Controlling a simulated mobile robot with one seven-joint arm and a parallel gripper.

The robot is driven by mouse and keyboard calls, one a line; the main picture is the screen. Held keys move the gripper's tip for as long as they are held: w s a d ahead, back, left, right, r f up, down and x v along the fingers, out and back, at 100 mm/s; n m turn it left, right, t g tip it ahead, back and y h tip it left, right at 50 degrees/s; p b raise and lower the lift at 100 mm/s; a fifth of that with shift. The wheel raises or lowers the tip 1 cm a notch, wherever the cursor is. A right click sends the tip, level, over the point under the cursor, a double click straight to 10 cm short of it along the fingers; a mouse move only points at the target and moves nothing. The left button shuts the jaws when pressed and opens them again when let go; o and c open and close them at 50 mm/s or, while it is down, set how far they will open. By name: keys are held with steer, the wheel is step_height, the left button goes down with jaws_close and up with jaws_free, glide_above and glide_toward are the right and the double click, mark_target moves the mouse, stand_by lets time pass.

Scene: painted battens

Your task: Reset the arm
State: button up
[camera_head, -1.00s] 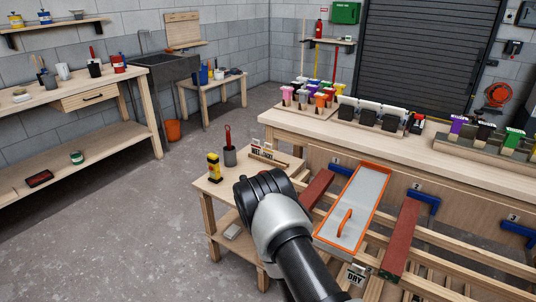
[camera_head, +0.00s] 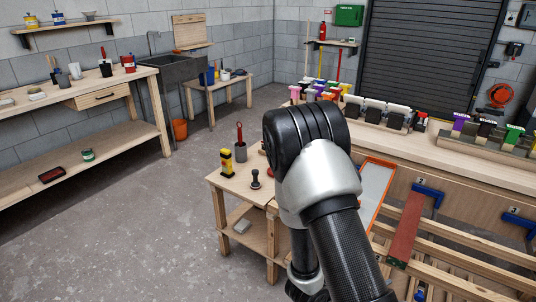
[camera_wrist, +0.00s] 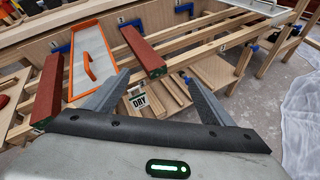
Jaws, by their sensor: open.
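My arm's black and silver links fill the middle of the head view, over the workbench. My gripper (camera_wrist: 156,76) shows in the wrist view with its two grey fingers wide apart and nothing between them. Beyond the fingers, a red-painted batten (camera_wrist: 142,50) lies on the wooden rack; it also shows in the head view (camera_head: 404,228). A second red batten (camera_wrist: 48,92) is at the left of the wrist view. My arm hides my gripper's fingers in the head view.
An orange-rimmed tray (camera_wrist: 70,62) lies between the battens. A DRY sign (camera_wrist: 138,101) stands by the rack. A small side table (camera_head: 226,184) holds a yellow-and-black item (camera_head: 226,162), a grey cup (camera_head: 240,152) and a black knobbed item (camera_head: 255,179). Open floor lies left.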

steer(key=s+d+r+m+g+y, duration=0.1)
steer(key=s+r+m+g, duration=0.2)
steer(key=s+r+m, duration=0.35)
steer(key=s+d+r+m+g, duration=0.1)
steer(key=s+r+m+g, duration=0.3)
steer(key=r+m, duration=0.45)
steer(key=s+a+r+m+t+y, duration=0.3)
steer(key=a+r+y, duration=0.2)
steer(key=a+r, duration=0.25)
steer(key=s+a+r+m+t+y, duration=0.2)
steer(key=s+a+r+m+y, duration=0.1)
steer(key=a+r+y, duration=0.4)
step_height(320, 180, up, 16)
steer(key=a+h+p, duration=0.1)
steer(key=p, duration=1.5)
steer(key=shift+w+f+h+p, duration=0.15)
steer(key=shift+h+p, duration=0.15)
steer(key=shift+p, duration=0.05)
steer(key=shift+d, duration=0.1)
